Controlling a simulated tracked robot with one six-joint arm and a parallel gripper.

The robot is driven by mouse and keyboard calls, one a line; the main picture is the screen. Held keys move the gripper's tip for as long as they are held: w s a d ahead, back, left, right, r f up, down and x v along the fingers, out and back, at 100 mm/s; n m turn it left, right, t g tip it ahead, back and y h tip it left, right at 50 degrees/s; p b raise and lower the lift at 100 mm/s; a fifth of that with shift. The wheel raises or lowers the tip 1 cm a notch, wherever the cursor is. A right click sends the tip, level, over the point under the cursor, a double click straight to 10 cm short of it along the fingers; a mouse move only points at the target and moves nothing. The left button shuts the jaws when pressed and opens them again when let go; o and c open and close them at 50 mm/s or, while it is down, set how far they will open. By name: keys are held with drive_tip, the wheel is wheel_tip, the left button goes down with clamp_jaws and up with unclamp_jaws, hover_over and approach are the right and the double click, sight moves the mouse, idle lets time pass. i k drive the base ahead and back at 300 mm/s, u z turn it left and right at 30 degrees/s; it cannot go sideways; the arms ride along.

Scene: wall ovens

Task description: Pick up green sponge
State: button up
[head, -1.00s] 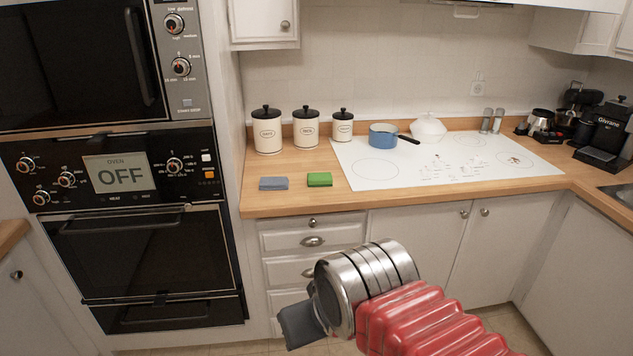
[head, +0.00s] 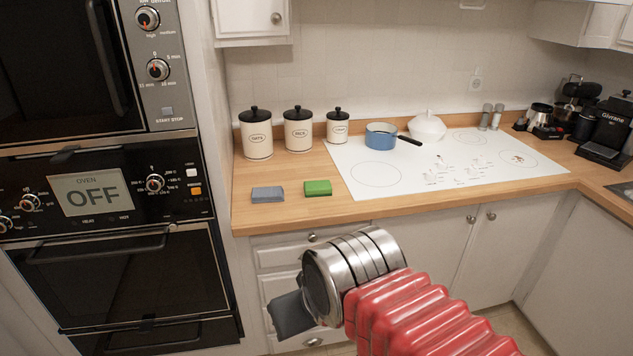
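The green sponge (head: 317,188) lies flat on the wooden counter (head: 285,215), near its front edge and left of the white cooktop. A grey-blue sponge (head: 268,194) lies just to its left, with a small gap between them. My gripper (head: 290,314) shows as a dark grey end at the lower left of my silver and red arm. It is in front of the drawers, below counter height and apart from the green sponge. Its fingers are not clearly seen, so I cannot tell whether it is open or shut.
Three canisters (head: 298,130) stand behind the sponges. A blue pot (head: 381,137) and a white lidded dish (head: 427,127) are on the cooktop (head: 400,178). Wall ovens (head: 120,270) stand at the left. The counter around the sponges is clear.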

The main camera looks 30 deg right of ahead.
sight(323, 187)
drive_tip(key=u, duration=0.05)
drive_tip(key=i, duration=1.25)
